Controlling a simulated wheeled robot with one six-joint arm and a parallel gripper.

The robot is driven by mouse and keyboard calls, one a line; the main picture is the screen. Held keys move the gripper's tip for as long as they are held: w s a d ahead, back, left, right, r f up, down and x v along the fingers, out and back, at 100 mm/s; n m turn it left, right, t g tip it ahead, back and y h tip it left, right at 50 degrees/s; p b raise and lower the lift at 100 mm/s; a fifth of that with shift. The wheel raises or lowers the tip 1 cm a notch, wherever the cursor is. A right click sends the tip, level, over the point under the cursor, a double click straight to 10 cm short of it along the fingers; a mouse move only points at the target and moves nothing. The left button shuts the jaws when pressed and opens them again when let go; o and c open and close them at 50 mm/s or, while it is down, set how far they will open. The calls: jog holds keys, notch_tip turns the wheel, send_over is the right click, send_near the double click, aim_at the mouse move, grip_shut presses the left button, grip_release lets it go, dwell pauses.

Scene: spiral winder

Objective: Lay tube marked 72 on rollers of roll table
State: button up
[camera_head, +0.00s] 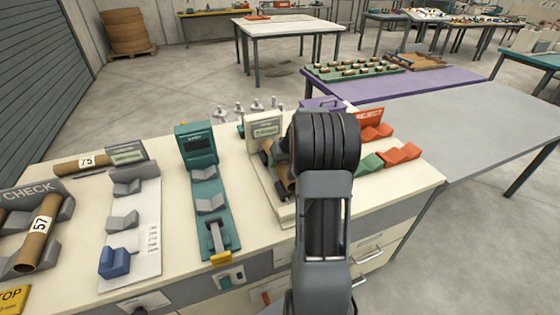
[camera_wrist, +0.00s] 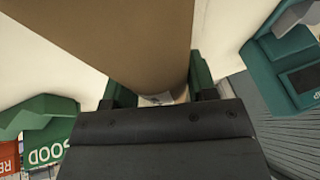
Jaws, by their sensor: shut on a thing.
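A brown tube (camera_wrist: 120,40) fills the upper middle of the wrist view, between the green fingers of my gripper (camera_wrist: 160,92). My gripper is shut on it; its number cannot be read. In the head view my arm hides the gripper and most of this tube, and a bit of brown (camera_head: 281,180) shows left of the arm. A cream unit with a display and dark rollers, which looks like the roll table (camera_head: 265,195), stands there, partly behind my arm. I cannot tell whether the tube touches the rollers.
A tube marked 75 (camera_head: 75,165) lies at the left. A tube marked 57 (camera_head: 38,235) lies on the CHECK rack (camera_head: 62,207). A teal device (camera_head: 208,200) stands left of the cream unit. Orange and green cradles (camera_head: 400,155) are at the right.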

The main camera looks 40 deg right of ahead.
jog(key=o, duration=1)
jog(key=v, duration=1.3)
jog(key=shift+s+d+r, duration=0.15)
jog(key=shift+s+r, duration=0.05)
jog(key=shift+r, duration=0.15)
jog(key=shift+s, duration=0.1)
